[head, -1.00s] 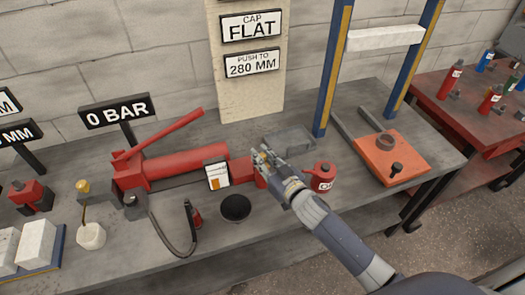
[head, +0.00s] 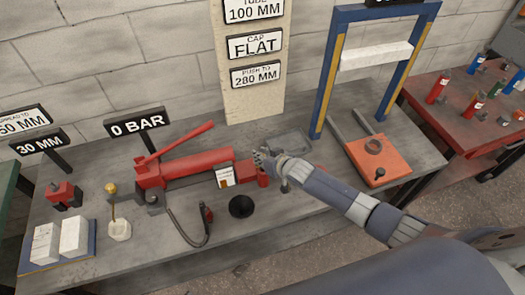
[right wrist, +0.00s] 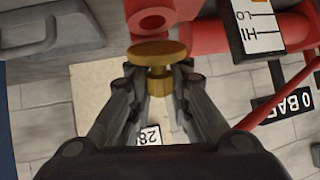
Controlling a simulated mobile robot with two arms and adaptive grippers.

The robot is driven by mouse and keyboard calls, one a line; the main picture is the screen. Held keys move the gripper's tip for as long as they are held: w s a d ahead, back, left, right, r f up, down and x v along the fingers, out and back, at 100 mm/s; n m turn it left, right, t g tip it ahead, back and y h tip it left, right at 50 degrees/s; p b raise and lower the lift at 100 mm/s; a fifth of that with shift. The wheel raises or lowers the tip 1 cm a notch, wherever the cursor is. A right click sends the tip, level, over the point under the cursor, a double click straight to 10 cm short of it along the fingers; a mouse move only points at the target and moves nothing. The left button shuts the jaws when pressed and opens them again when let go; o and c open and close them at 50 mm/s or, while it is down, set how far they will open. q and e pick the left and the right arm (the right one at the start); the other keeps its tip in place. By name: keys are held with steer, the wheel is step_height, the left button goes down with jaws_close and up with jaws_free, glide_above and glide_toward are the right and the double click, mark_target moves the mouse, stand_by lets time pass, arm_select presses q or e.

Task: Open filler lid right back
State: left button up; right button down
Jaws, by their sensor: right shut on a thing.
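The red hand pump (head: 195,165) lies on the grey bench, with its long handle slanting up to the right. My right gripper (head: 262,157) is at the pump's right end, by the small red end block (head: 247,171). In the right wrist view, my right gripper (right wrist: 158,85) is shut on a brass cap (right wrist: 158,50), a round flange with a narrower stem between the fingertips. I cannot tell whether the cap touches the red part. My left gripper is out of view.
A grey tray (head: 292,142) lies just behind my right gripper. A black round cup (head: 241,206) and a hose (head: 186,238) lie in front of the pump. A blue press frame (head: 324,80) and an orange plate (head: 378,160) stand to the right.

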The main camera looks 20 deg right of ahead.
steer(key=shift+w+r+g+p, duration=0.4)
steer(key=shift+w+g+p, duration=0.15)
steer(key=shift+g, duration=0.15)
steer(key=shift+w+f+g, duration=0.1)
steer(key=shift+w+g, duration=0.1)
steer(key=shift+g, duration=0.3)
steer(key=shift+w+f+g, duration=0.15)
steer(key=shift+g, duration=0.25)
arm_select(q)
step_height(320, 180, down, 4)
steer(key=b, duration=0.6)
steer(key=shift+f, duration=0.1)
arm_select(e)
steer(key=g, duration=0.1)
steer(key=w+g, duration=0.1)
steer(key=g, duration=0.1)
steer(key=f+m+g, duration=0.1)
steer(key=g, duration=0.1)
steer(key=shift+w+a+h, duration=0.1)
steer(key=shift+w+h, duration=0.2)
steer(key=c, duration=1.5)
jaws_free()
steer(key=shift+o, duration=0.2)
steer(key=shift+r, duration=0.15)
